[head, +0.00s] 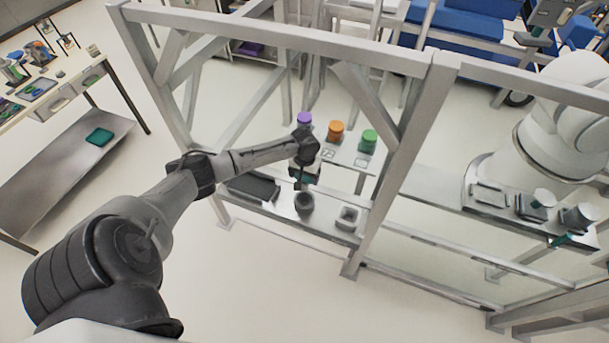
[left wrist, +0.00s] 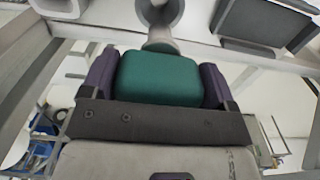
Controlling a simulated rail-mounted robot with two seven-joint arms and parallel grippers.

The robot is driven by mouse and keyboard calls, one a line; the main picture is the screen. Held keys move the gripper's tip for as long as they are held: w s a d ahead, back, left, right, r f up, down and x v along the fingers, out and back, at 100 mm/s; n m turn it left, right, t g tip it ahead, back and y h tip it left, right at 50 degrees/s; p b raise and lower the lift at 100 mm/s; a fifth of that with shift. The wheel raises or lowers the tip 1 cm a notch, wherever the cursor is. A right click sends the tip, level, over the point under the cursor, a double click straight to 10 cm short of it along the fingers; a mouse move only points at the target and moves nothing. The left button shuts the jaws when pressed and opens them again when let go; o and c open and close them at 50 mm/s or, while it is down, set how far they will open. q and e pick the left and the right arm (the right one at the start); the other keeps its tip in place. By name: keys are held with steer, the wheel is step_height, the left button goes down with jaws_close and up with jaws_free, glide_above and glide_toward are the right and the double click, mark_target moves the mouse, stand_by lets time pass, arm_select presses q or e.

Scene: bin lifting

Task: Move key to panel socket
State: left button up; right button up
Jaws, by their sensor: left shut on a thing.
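My left gripper (head: 303,182) is above the low grey shelf (head: 273,207) inside the white frame. Its two purple-grey fingers are shut on the key, a green block (left wrist: 160,78) in the left wrist view. A grey part lies just past the block, toward a round hollow grey cup-like piece (left wrist: 178,12). This looks like the dark round cup (head: 304,203) just below the gripper in the head view, possibly the panel socket. I cannot tell whether the key touches it. My right gripper is not in view.
Purple (head: 304,118), orange (head: 336,130) and green (head: 368,141) lidded jars stand behind. White frame posts (head: 395,180) and the top beam (head: 270,37) bound the space.

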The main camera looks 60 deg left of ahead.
mark_target(305, 189)
arm_select(q)
steer(key=shift+f+b, duration=2.5)
steer(key=shift+b, duration=0.15)
steer(key=shift+f, duration=0.8)
steer(key=shift+f, duration=0.4)
steer(key=shift+f, duration=0.35)
steer(key=shift+f, duration=0.35)
steer(key=shift+f+b, duration=0.45)
steer(key=shift+f, duration=0.2)
